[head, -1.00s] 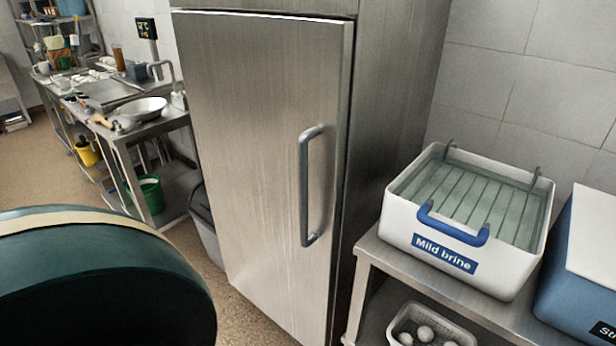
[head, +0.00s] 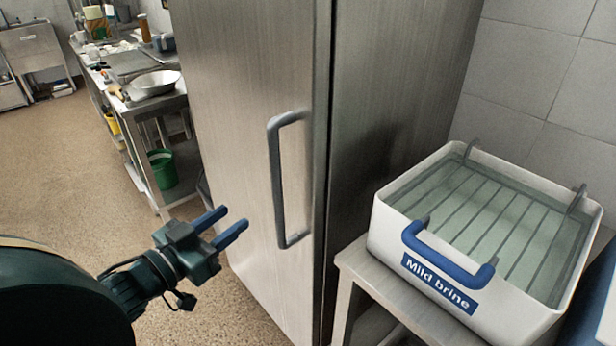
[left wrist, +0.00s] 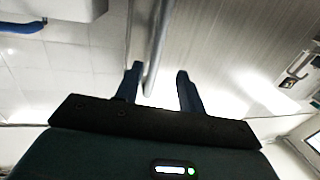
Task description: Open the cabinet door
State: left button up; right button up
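The tall steel cabinet door (head: 235,120) is shut in the head view, with a grey vertical bar handle (head: 278,180) near its right edge. My left gripper (head: 229,224) is open, its two blue fingers pointing toward the handle from the left, apart from it. In the left wrist view the fingers (left wrist: 160,85) are spread, and the handle (left wrist: 158,45) runs down the picture close to the left finger. It appears between or just ahead of the fingertips; the exact depth is unclear. My right gripper is in neither view.
A white "Mild brine" tub (head: 480,235) with a blue handle stands on a steel table (head: 365,270) right of the cabinet. A steel workbench (head: 150,110) with a bowl, and a green bucket (head: 163,168) below it, stand behind on the left. The floor (head: 60,160) at left is clear.

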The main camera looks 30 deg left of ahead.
aim_at(273, 184)
pick_arm(q)
jog(key=w+d, duration=0.1)
jog(key=w, duration=0.7)
jog(key=w+d+r+p, duration=0.1)
jog(key=w, duration=0.4)
jog(key=shift+d, duration=0.35)
jog(key=shift+c, duration=0.6)
grip_shut()
